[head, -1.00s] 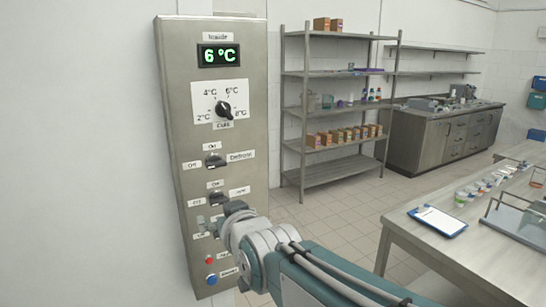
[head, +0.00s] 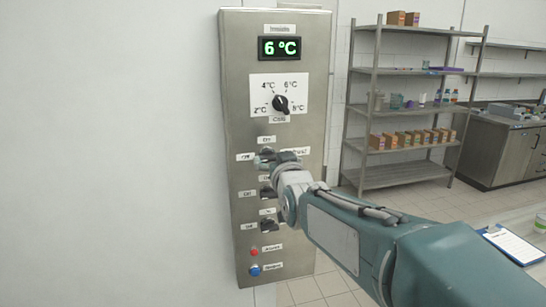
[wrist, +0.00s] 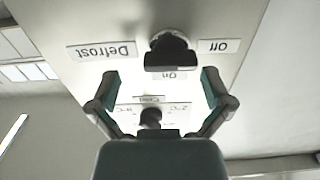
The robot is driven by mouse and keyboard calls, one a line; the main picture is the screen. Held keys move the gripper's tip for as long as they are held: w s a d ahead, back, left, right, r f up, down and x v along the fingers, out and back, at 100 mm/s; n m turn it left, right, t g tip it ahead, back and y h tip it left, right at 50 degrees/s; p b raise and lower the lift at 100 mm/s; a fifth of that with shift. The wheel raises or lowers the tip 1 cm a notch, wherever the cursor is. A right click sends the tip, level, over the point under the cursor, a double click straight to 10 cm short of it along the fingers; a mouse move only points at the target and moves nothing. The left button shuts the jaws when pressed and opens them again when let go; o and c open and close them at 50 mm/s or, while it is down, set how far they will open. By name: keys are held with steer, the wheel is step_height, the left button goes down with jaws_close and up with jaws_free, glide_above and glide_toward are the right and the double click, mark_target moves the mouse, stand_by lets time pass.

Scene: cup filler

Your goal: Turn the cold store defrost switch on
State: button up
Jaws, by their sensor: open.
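The defrost switch (wrist: 172,52) is a black rotary knob with a bar-shaped handle. In the wrist view, which is upside down, it sits between the "Defrost" label (wrist: 101,51) and the "Off" label (wrist: 218,46), with the "On" label (wrist: 175,76) below it. I cannot tell which label its handle points to. In the head view the switch (head: 266,152) is partly hidden by my gripper (head: 270,162). My gripper (wrist: 160,90) is open and empty, its fingers spread in front of the panel near the switch. I see no clear contact.
The steel panel (head: 237,110) also carries a 6 °C display (head: 280,48) and a temperature dial (head: 281,104) above. Two more switches, a red button (head: 254,253) and a blue button (head: 254,271) are below. A shelf rack (head: 410,130) stands right, behind my arm.

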steer(key=shift+w+a, duration=0.45)
steer(key=shift+w, duration=0.25)
steer(key=shift+w+a+f, duration=0.1)
steer(key=shift+a, duration=0.55)
steer(key=shift+d, duration=0.4)
steer(key=c, duration=1.1)
